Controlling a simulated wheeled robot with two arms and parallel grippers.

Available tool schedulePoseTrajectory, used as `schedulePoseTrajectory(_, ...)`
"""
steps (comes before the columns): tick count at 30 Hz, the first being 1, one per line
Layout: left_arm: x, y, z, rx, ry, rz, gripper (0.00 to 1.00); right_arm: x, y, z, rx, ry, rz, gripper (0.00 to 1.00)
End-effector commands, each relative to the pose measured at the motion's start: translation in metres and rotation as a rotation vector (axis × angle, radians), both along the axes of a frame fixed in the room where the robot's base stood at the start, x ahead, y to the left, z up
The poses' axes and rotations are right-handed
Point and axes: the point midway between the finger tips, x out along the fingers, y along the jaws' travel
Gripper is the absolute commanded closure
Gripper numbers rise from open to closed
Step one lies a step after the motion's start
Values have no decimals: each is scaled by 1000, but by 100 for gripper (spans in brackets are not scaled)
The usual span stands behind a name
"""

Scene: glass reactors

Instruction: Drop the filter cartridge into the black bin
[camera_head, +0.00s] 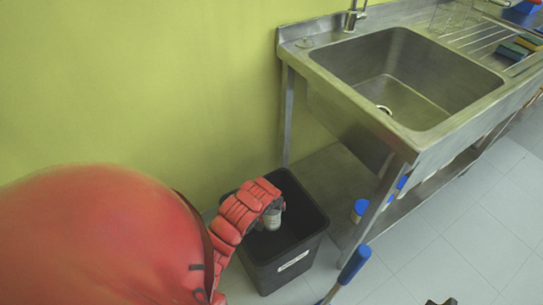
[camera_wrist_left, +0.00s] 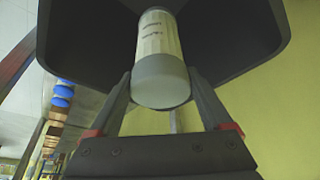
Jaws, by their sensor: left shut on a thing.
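The filter cartridge (camera_wrist_left: 160,50) is a whitish cylinder with a printed label and a translucent grey end. My left gripper (camera_wrist_left: 160,82) is shut on it, with one finger on each side in the left wrist view. In the head view the cartridge (camera_head: 272,217) hangs below my left gripper (camera_head: 270,204), over the mouth of the black bin (camera_head: 290,265). The bin stands on the floor against the green wall and has a white label on its front. Its dark inside also shows behind the cartridge in the left wrist view (camera_wrist_left: 235,40).
A steel sink table (camera_head: 400,140) stands right of the bin, its leg close to the bin's rim. Blue-capped containers (camera_head: 360,208) sit on its lower shelf. A blue handle (camera_head: 354,264) leans near the bin's right side.

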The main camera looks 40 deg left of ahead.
Motion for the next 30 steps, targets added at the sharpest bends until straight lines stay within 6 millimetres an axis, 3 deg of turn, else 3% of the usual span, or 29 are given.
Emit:
schedulePoseTrajectory(5, 0, 0, 1, 0, -1, 0, 100, 0, 0, 1, 0, 0, 0, 70)
schedulePoseTrajectory(6, 0, 0, 1, 0, -1, 0, 15, 0, 0, 1, 0, 0, 0, 70)
schedulePoseTrajectory(9, 0, 0, 1, 0, 0, 0, 0, 0, 0, 1, 0, 0, 0, 70)
schedulePoseTrajectory(20, -3, -1, 9, -1, 0, 0, 0, 0, 0, 2, 0, 0, 0, 70)
schedulePoseTrajectory(30, -23, -10, 67, -1, -8, -2, 0, 0, 0, 10, 0, 0, 0, 70)
